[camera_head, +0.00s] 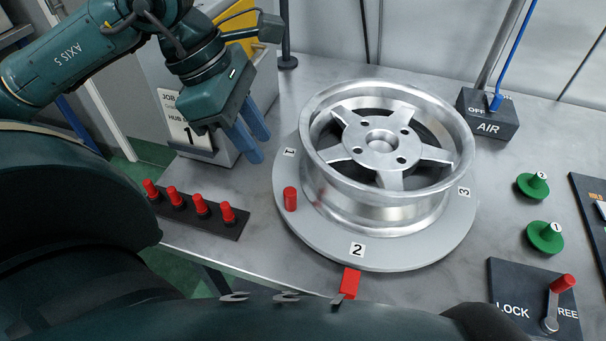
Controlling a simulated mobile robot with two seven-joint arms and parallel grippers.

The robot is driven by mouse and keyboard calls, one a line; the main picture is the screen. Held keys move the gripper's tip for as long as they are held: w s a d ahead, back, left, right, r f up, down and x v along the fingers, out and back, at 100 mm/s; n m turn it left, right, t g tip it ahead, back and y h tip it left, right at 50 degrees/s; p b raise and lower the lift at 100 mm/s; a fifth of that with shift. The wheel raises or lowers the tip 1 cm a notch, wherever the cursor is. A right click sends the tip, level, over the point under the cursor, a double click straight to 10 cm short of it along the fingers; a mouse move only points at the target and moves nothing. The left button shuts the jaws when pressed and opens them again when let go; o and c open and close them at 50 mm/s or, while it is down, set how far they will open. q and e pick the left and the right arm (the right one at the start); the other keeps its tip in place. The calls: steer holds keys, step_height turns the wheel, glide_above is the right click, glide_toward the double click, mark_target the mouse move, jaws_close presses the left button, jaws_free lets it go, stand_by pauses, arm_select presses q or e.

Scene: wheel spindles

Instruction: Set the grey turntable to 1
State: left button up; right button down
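The grey turntable (434,252) lies on the metal bench with a silver five-spoke wheel (379,143) on it. Labels 1 (290,152), 2 (357,250) and 3 (463,191) show on its rim. Label 2 faces the red pointer (349,283) at the front edge; label 1 is at the left. A red peg (290,199) stands upright on the turntable between 1 and 2. My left gripper (252,148) has its two blue fingers apart and empty, left of the turntable near label 1, not visibly touching it. My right gripper is not visible.
A lock lever (559,299) with a red knob, on a LOCK/FREE plate, points toward the FREE side. Several red pegs (197,204) stand in a black strip at left. An AIR box (487,115) and two green knobs (544,236) are at right. A job card (181,120) stands behind my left gripper.

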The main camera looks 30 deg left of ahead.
mark_target(288, 190)
arm_select(q)
steer(key=x, duration=1.2)
steer(key=shift+s+d+f, duration=0.15)
steer(key=shift+f, duration=0.2)
steer(key=shift+c, duration=0.6)
jaws_close()
